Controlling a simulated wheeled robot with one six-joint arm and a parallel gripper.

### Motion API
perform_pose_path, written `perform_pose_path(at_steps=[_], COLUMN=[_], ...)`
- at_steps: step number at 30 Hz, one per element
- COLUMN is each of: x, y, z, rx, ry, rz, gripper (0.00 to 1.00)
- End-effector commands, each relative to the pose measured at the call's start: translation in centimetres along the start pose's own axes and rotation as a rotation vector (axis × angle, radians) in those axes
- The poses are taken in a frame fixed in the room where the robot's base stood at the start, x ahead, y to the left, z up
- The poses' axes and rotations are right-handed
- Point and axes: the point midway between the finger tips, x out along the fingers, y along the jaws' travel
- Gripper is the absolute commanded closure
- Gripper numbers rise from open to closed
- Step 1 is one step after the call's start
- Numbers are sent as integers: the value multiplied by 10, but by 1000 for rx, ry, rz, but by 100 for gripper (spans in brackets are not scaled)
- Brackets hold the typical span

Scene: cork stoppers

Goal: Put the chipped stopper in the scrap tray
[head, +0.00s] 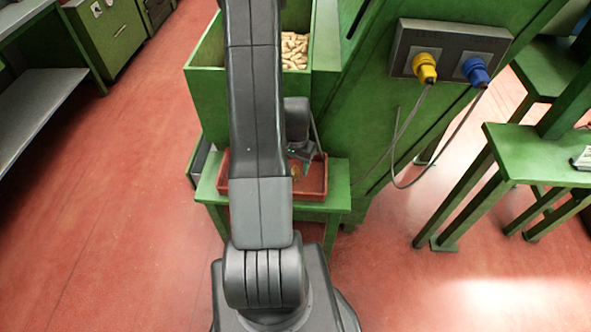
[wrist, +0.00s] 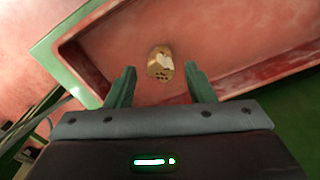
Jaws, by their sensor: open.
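A tan cork stopper (wrist: 158,65) with a pale broken patch and several dark pits lies in the red tray (wrist: 235,75) in the wrist view. In the head view the red tray (head: 314,184) sits on a low green stand, partly hidden by my arm. My gripper (wrist: 159,84) is open, with one finger on each side of the picture's middle. The stopper shows in line with the gap, around and just beyond the fingertips; I cannot tell its exact depth. In the head view my gripper (head: 303,155) is over the tray.
A green bin (head: 207,95) of pale stoppers (head: 294,50) stands behind the tray. A green machine frame with a socket box (head: 447,52), yellow and blue plugs and hanging cables is to the right. Red floor is open at left.

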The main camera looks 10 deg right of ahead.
Motion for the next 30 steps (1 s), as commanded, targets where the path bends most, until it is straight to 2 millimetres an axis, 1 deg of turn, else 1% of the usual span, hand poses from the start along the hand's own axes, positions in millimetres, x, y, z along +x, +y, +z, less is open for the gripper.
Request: perform_pose_path(at_steps=[1,6,9,13,19,30], x=[-11,-43,-59,-75,-86,-86], y=[0,0,0,0,0,0], z=[-1,-1,-1,0,0,0], rx=[0,0,0,0,0,0], ry=[4,5,3,2,1,0], rz=[-2,-3,-2,-1,0,1], gripper=[51,51,51,51,51,51])
